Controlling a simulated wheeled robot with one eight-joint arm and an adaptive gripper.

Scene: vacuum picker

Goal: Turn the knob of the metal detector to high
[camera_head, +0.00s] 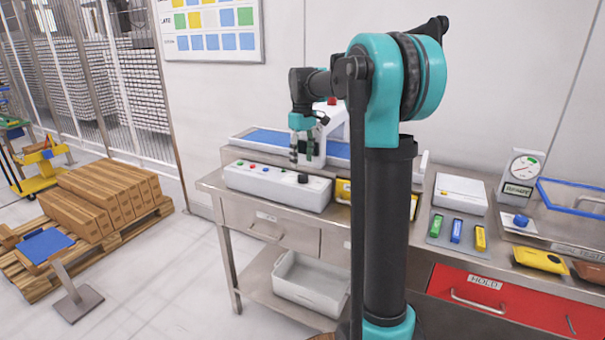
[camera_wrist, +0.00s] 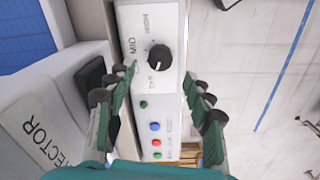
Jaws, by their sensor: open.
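The metal detector's white control panel (camera_head: 270,187) sits at the front of the left bench. Its black knob (camera_head: 303,178) is near the panel's right end. In the wrist view the knob (camera_wrist: 159,57) is round, with HIGH and MID printed beside it and a third, hard-to-read label. Its small white mark faces the left side, roughly between MID and the third label. My gripper (camera_head: 307,160) is above the panel, close to the knob. In the wrist view my gripper (camera_wrist: 160,72) is open, its green-padded fingers on either side of the knob, apart from it and empty.
Red, blue and green buttons (camera_wrist: 155,127) line the same panel. The detector's blue belt (camera_head: 265,139) and white housing stand behind it. A grey bin (camera_head: 311,283) is on the shelf below. A scale (camera_head: 522,167) and colored blocks (camera_head: 456,231) are to the right.

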